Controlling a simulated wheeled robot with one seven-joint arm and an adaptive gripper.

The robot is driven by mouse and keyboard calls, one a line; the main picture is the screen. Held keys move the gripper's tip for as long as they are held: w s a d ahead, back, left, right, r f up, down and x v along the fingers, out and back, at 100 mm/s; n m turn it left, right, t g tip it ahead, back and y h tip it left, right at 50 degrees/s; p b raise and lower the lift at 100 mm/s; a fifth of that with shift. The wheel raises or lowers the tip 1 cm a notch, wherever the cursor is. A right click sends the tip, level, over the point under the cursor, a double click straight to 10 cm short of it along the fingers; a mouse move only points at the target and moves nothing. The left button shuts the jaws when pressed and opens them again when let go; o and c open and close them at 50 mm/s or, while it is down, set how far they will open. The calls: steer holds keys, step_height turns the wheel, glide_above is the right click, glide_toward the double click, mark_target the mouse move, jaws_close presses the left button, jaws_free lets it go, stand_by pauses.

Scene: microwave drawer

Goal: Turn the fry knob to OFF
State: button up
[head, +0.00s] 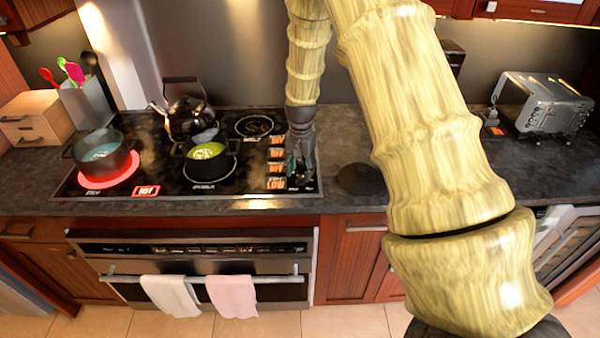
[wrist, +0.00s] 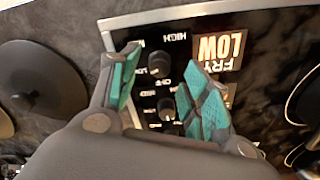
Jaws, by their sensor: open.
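The fry knob (wrist: 159,65) is a small black knob with HIGH printed beside it. It is next to an orange-and-white display (wrist: 222,48) reading FRY LOW. In the head view this LOW display (head: 277,184) is the lowest of a column on the cooktop (head: 250,187); the others above it appear to read OFF. My gripper (head: 300,168) is over the control strip and hides the knobs there. In the wrist view its teal-padded fingers (wrist: 162,60) are apart, with the fry knob showing between them. I cannot tell whether they touch it.
A second black knob (wrist: 167,106) is close to the fry knob. A pot (head: 100,155) sits on the glowing red front-left burner, with a HOT sign (head: 146,191) nearby. A green-lined pot (head: 205,160) and a black kettle (head: 190,118) stand left of my gripper. A toaster (head: 545,103) is at right.

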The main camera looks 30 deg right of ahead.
mark_target(301, 177)
steer(key=shift+f+p, duration=0.4)
steer(key=shift+f, duration=1.05)
steer(key=c, duration=1)
